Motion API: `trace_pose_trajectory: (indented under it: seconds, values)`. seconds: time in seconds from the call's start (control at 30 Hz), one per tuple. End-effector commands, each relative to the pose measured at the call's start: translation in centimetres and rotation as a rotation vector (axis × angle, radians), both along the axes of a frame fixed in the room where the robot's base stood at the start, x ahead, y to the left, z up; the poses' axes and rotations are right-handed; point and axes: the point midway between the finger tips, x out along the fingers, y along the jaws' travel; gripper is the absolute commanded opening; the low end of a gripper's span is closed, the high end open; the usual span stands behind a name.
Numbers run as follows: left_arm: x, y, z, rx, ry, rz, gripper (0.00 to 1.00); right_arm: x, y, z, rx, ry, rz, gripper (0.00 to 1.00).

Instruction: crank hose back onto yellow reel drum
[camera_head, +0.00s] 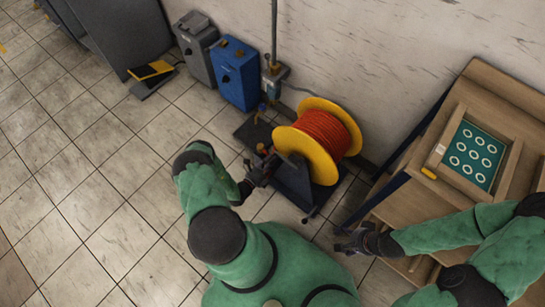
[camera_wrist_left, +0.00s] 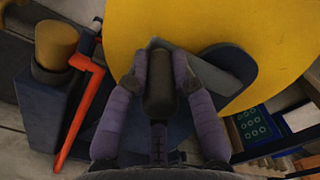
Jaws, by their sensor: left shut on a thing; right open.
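The yellow reel drum (camera_head: 309,152) stands on a dark stand near the wall, with red-orange hose (camera_head: 326,133) wound around its middle. Its yellow side disc (camera_wrist_left: 210,28) fills the upper right of the left wrist view. My left gripper (camera_head: 262,168) is at the near side of the drum. In the left wrist view its two fingers (camera_wrist_left: 159,85) are shut on the dark crank handle (camera_wrist_left: 159,80), which joins a grey crank arm (camera_wrist_left: 215,72). My right gripper (camera_head: 358,240) is open and empty, right of the reel stand and beside the wooden bench.
A blue box (camera_head: 236,75) and a grey box (camera_head: 196,48) stand by the wall. A wooden bench (camera_head: 440,165) with a teal panel of white rings (camera_head: 474,154) is at the right. An orange-red piece (camera_wrist_left: 80,110) lies left of the handle.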

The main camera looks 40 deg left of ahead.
Motion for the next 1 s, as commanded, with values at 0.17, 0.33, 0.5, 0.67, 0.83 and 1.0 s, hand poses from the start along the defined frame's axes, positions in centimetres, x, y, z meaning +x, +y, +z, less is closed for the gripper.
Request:
trace_pose_trajectory:
  seconds: [0.17,0.33,0.5,0.67,0.83,1.0]
  values:
    - [0.0,0.0,-1.8,-0.161,0.011,0.006,0.00,0.0,0.0,-0.1,0.000,0.000,0.000,0.69]
    - [0.0,-0.6,-3.5,-0.321,0.024,0.006,0.00,0.0,0.0,-0.1,0.000,0.000,0.000,0.69]
    - [-0.1,-1.4,-5.0,-0.482,0.036,0.007,0.00,0.0,0.0,-0.1,0.000,0.000,0.000,0.69]
    - [-0.1,-2.4,-6.3,-0.633,0.048,0.007,0.00,0.0,0.0,-0.1,0.000,-0.001,0.000,0.69]
    - [-0.2,-3.7,-7.6,-0.795,0.062,0.007,0.00,0.0,0.0,-0.1,0.000,-0.001,0.000,0.69]
    - [-0.3,-5.2,-8.6,-0.954,0.075,0.007,0.00,0.0,0.0,-0.1,0.000,0.000,0.000,0.69]
